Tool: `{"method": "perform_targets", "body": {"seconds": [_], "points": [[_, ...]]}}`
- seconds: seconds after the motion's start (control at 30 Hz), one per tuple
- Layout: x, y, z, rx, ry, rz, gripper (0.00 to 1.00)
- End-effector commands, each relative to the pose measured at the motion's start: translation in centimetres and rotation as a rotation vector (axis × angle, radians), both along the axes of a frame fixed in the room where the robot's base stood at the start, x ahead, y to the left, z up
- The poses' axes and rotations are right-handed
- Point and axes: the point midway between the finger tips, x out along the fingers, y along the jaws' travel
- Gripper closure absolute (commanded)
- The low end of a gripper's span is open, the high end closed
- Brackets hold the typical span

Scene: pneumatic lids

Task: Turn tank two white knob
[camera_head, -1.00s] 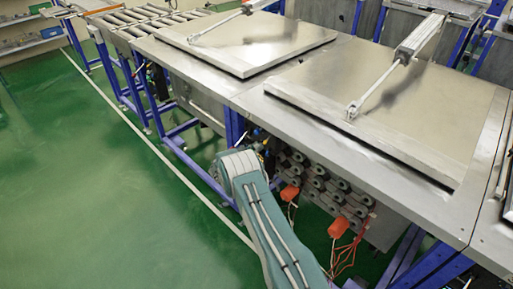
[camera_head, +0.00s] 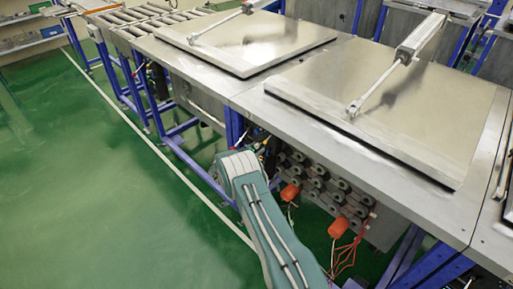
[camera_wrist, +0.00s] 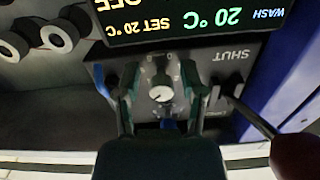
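In the wrist view a small round white knob (camera_wrist: 161,94) sits on a dark control panel (camera_wrist: 228,60), whose lettering appears upside down. My gripper (camera_wrist: 161,78) reaches up from the bottom of that view. Its two fingers are apart, one on each side of the knob, with a visible gap between knob and fingers. I cannot tell whether the fingertips touch the panel. In the head view my arm reaches down to the front of the tanks; my gripper and the knob are hidden there.
A lit display (camera_wrist: 195,18) sits beside the knob. A dark lever with a reddish end (camera_wrist: 295,155) is at the right. In the head view, steel lids (camera_head: 395,110) with pneumatic cylinders (camera_head: 418,38) cover the tanks. Green floor (camera_head: 90,190) is free at left.

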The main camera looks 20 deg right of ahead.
Motion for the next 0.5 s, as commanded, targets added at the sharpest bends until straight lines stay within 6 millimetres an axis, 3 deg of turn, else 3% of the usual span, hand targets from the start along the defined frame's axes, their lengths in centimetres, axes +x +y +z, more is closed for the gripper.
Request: {"method": "perform_targets", "body": {"seconds": [0.37,0.5], "points": [[0.1,0.1,0.6,-0.004,-0.009,-0.001,0.35],[-0.3,1.6,0.6,-0.004,-0.01,0.001,0.35]]}}
